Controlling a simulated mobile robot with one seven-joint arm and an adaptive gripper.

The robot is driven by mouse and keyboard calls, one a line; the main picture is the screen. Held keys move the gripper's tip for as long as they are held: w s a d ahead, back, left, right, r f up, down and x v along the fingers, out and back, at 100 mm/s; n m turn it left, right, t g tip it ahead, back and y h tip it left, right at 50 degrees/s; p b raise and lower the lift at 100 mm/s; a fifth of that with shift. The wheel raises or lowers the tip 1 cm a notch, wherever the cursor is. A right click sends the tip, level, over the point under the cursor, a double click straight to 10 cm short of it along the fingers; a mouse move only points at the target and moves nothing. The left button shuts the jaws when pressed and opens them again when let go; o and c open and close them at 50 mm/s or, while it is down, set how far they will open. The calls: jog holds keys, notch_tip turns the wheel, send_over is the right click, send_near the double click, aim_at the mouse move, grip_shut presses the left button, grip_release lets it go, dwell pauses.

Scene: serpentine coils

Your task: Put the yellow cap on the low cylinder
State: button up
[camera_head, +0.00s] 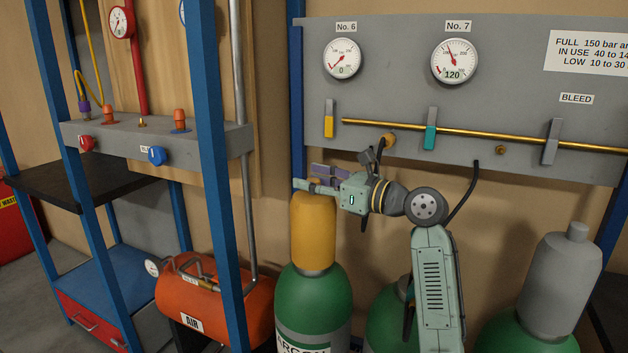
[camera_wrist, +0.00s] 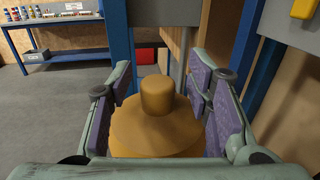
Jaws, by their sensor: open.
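The yellow cap (camera_head: 314,232) stands upright on the neck of the left green cylinder (camera_head: 312,295), below gauge No. 6 (camera_head: 342,58), whose needle is near 0. My gripper (camera_head: 311,181) is open at the top of this cap. In the wrist view the cap's round knob (camera_wrist: 157,93) is between the purple finger pads, with gaps visible on both sides. The middle green cylinder (camera_head: 385,318) is partly hidden by my arm, and its top is not clear. Gauge No. 7 (camera_head: 454,61) is marked 120.
A right-hand cylinder wears a grey cap (camera_head: 565,270). An orange air tank (camera_head: 215,298) lies beside the left cylinder. The grey panel (camera_head: 400,105) with brass pipe and levers is behind my gripper.

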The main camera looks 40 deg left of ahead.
jog(key=d, duration=1.2)
jog(key=shift+w, duration=0.45)
